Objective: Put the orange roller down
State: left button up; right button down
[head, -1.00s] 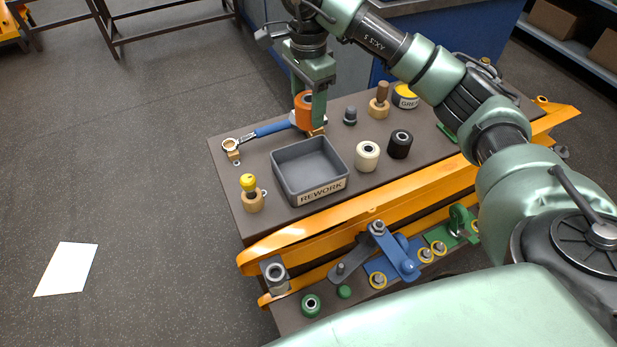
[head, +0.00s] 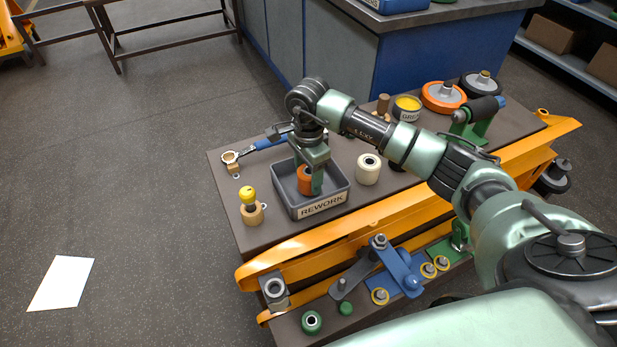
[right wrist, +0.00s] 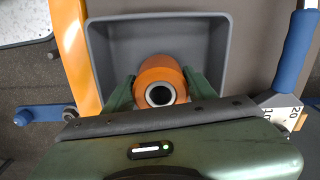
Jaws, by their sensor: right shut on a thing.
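The orange roller (head: 305,181) is between the fingers of my right gripper (head: 311,184), over the grey bin marked REWORK (head: 338,199). In the right wrist view the orange roller (right wrist: 160,82) shows its dark bore and pale ring, with a green finger on each side of it. The bin's grey wall (right wrist: 99,60) surrounds the roller in that view. The roller appears to be inside the bin's outline; I cannot tell whether it touches the floor of the bin. My left gripper is not in view.
A cream roller (head: 368,169) stands right of the bin. A yellow-knobbed piece (head: 249,198) stands left of it, and a blue-handled wrench (head: 262,144) lies behind. A grease tin (head: 406,107) and an orange wheel (head: 443,96) stand at the back right.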

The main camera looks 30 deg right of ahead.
jog(key=shift+f, duration=0.35)
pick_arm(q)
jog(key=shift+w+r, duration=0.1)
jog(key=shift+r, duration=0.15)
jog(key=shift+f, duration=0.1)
pick_arm(e)
jog(key=c, duration=0.7)
grip_release()
jog(key=shift+f, duration=0.1)
jog(key=shift+o, duration=1)
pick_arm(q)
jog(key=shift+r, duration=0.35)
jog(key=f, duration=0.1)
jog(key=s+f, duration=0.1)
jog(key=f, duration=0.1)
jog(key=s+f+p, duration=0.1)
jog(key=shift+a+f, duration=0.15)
pick_arm(e)
notch_tip(320, 180, up, 12)
